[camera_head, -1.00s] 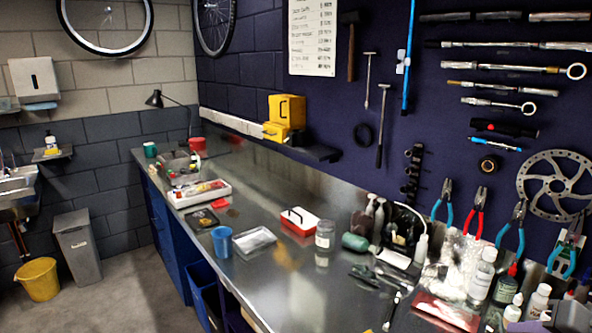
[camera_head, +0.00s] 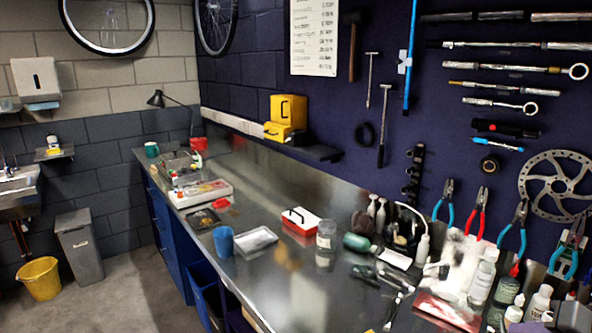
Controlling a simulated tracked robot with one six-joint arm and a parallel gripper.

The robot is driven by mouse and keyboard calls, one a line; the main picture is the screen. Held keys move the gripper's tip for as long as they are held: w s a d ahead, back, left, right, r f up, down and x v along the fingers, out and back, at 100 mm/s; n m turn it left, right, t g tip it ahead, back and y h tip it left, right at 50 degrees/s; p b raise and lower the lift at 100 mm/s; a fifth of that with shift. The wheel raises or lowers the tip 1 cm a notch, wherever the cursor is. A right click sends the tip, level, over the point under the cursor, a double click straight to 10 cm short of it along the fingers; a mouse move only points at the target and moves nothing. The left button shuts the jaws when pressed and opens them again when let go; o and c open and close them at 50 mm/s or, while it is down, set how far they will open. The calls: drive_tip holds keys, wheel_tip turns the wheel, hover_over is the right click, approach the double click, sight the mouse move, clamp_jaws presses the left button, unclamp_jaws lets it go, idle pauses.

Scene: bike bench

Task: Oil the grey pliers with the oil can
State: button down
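Dark and grey hand tools (camera_head: 393,282) lie on the metal bench (camera_head: 300,295) at the lower right; I cannot tell for sure whether the grey pliers are among them. Pliers with teal handles (camera_head: 443,203), red handles (camera_head: 482,214) and blue handles (camera_head: 515,228) hang on the dark wall. I cannot clearly pick out the oil can. Several bottles, such as a clear one (camera_head: 483,277) with a white cap and one with a red tip (camera_head: 506,290), stand at the bench's right end. My gripper is not in view.
A red and white box (camera_head: 300,221), a glass jar (camera_head: 325,236), a blue cup (camera_head: 223,242) and a clear tray (camera_head: 255,240) stand mid-bench. The bench's front middle is mostly bare. A yellow bucket (camera_head: 40,279) and a grey bin (camera_head: 79,249) stand on the floor at left.

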drive_tip(key=shift+f, duration=0.45)
idle(0.5)
drive_tip(key=shift+r, duration=3.5)
